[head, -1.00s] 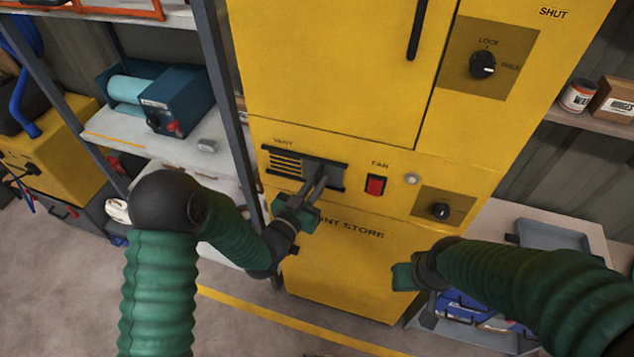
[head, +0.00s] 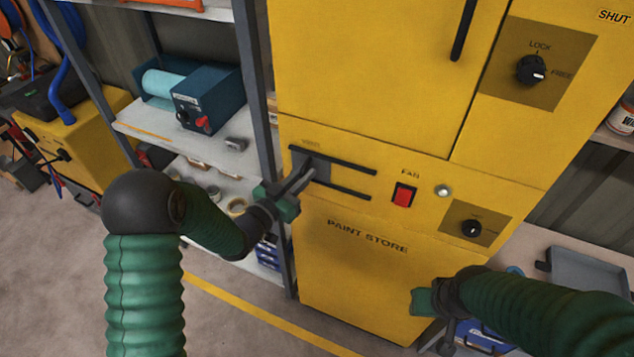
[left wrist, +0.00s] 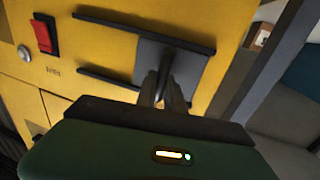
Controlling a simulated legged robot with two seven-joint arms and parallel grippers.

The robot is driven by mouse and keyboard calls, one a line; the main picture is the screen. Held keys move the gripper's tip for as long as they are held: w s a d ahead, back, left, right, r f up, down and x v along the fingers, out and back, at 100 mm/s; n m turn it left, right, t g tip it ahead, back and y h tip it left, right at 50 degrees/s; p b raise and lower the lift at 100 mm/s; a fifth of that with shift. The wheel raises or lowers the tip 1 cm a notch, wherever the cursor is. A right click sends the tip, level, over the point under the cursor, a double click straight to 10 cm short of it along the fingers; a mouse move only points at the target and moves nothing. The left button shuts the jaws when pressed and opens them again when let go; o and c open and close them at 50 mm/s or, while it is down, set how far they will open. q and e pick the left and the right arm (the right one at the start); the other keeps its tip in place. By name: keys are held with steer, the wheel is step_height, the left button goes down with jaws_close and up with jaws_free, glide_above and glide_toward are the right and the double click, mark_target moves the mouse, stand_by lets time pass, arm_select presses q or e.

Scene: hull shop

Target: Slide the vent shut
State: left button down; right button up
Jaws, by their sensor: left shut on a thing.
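The vent is on the yellow paint store cabinet, with two dark horizontal rails and a grey sliding plate (head: 321,166) between them. The plate sits at the left end of the rails in the head view, and no slots show there. In the left wrist view the plate (left wrist: 188,62) appears at the right end of the rails. My left gripper (head: 309,178) is shut on the plate's handle (left wrist: 165,70); its fingers hide most of the handle. My right gripper (head: 420,302) hangs before the cabinet's lower right front; its fingers do not show clearly.
Right of the vent are a red fan switch (head: 404,195), a small round light (head: 442,191) and a dark knob (head: 471,228). A lock knob (head: 531,70) is higher up. A grey shelf post (head: 262,120) stands close to the left of my left gripper.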

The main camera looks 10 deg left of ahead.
arm_select(q)
steer(key=shift+a+f, duration=0.1)
steer(key=shift+a, duration=0.05)
steer(key=c, duration=1.8)
jaws_free()
steer(key=o, duration=0.3)
steer(key=shift+a, duration=0.15)
steer(key=shift+o, duration=0.2)
steer(key=shift+a, duration=0.2)
steer(key=b+v, duration=0.4)
steer(key=v, duration=1.2)
steer(key=shift+s+a, duration=0.2)
steer(key=shift+s, duration=0.1)
steer(key=shift+d, duration=0.15)
steer(key=shift+w+f, duration=0.1)
steer(key=shift+f, duration=0.05)
